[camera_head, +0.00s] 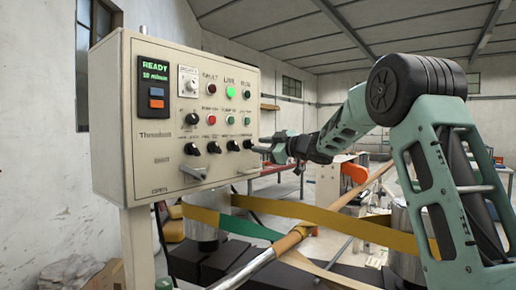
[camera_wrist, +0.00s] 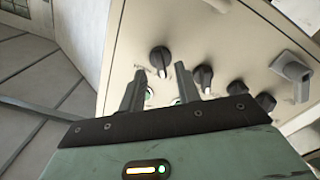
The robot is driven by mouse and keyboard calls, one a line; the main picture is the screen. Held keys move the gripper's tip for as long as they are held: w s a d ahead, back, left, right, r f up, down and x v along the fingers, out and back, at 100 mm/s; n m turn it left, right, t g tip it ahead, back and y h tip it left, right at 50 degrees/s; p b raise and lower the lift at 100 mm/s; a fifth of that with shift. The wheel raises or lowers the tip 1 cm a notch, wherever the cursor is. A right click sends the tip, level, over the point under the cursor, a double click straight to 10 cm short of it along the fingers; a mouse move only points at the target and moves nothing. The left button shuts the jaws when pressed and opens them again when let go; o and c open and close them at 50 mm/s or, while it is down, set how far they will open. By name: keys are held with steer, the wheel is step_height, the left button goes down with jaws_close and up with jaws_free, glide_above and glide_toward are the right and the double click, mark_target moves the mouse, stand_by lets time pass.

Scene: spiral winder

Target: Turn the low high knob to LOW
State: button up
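The pale control panel (camera_head: 150,95) carries a row of black knobs with labels too small to read, so I cannot tell which one is the low high knob. The rightmost knob (camera_head: 248,144) of that row is closest to my gripper (camera_head: 268,148), which reaches in from the right. In the wrist view my gripper (camera_wrist: 160,70) is open, its two dark fingers apart. A black knob (camera_wrist: 160,58) with a pale pointer mark shows between the fingertips. I cannot tell whether the fingers touch it. Nothing is held.
Another black knob (camera_wrist: 203,77) is close to the right finger. A lever handle (camera_wrist: 290,68) sticks out from the panel. A green lamp (camera_head: 231,93) is lit, and a display (camera_head: 154,67) reads READY. Yellow strap (camera_head: 330,220) and a tan bar (camera_head: 290,240) stretch below.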

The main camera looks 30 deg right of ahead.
steer(key=b+v, duration=0.3)
steer(key=v, duration=1.2)
steer(key=shift+b, duration=0.3)
steer(key=shift+s, duration=0.1)
steer(key=w+a+f+m+g+h, duration=0.15)
steer(key=a+f, duration=0.25)
steer(key=a, duration=0.4)
steer(key=w+a+f+m+h, duration=0.2)
steer(key=w+a+f+m, duration=0.15)
steer(key=a, duration=0.45)
steer(key=s+a+f+g, duration=0.3)
steer(key=s+a+f, duration=0.1)
steer(key=a+f, duration=0.5)
steer(key=s+a+f+g, duration=0.5)
steer(key=s+a+f, duration=0.4)
steer(key=s, duration=0.3)
steer(key=s+a+f+g+h, duration=0.1)
steer(key=s+a+f+g, duration=0.1)
steer(key=s, duration=0.9)
steer(key=s+a+f+n+g+h, duration=0.1)
steer(key=s+f+g, duration=0.4)
steer(key=s, duration=0.6)
steer(key=shift+a+f+n, duration=0.3)
steer(key=shift+a+f, duration=0.1)
steer(key=shift+a, duration=0.05)
steer(key=shift+g, duration=0.25)
